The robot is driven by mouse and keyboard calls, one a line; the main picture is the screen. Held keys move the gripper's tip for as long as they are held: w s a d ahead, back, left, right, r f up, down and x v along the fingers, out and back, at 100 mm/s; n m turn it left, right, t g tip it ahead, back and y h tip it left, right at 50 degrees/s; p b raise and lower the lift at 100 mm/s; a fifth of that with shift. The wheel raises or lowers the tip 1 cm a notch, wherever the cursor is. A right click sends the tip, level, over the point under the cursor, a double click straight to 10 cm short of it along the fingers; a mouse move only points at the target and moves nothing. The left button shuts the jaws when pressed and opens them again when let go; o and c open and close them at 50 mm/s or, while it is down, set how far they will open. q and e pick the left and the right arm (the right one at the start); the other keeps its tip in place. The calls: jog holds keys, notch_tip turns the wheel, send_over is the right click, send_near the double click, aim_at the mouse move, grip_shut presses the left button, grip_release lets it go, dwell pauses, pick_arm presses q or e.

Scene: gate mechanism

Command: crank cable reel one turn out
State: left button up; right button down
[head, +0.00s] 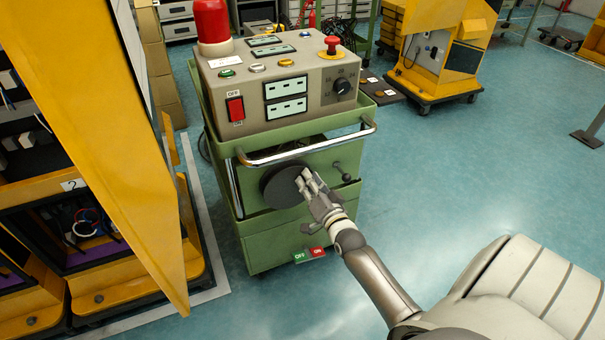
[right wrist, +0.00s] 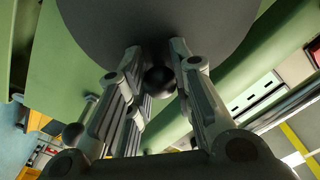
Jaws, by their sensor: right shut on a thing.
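The cable reel (head: 277,188) is a dark round disc on the front of a green cart (head: 268,238). My right gripper (head: 304,180) is at the right side of the disc's face. In the right wrist view the reel (right wrist: 155,22) fills the top, and a dark round crank knob (right wrist: 159,82) sits between the two fingers of my right gripper (right wrist: 155,85). The gripper is shut on this knob. In the head view the fingers hide the knob. My left gripper is not in view.
A control box (head: 285,85) with a red lamp (head: 211,22) stands on the cart. A chrome rail (head: 305,148) runs above the reel, and a small black-knobbed lever (head: 346,177) is to its right. A yellow cabinet door (head: 105,130) stands close on the left.

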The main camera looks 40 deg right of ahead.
jog(key=shift+d+f+m, duration=0.25)
jog(key=shift+f+m, duration=0.1)
jog(key=shift+m, duration=0.15)
jog(key=shift+s+f+m, duration=0.1)
jog(key=shift+f+m, duration=0.1)
jog(key=shift+m, duration=0.2)
pick_arm(q)
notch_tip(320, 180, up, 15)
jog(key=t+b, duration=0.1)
jog(key=b, duration=0.4)
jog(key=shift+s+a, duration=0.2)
pick_arm(e)
notch_tip(320, 180, down, 6)
jog(key=m, duration=1.1)
jog(key=shift+r, duration=0.2)
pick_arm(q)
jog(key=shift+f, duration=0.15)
pick_arm(e)
jog(key=shift+m, duration=0.3)
jog(key=shift+a, duration=0.1)
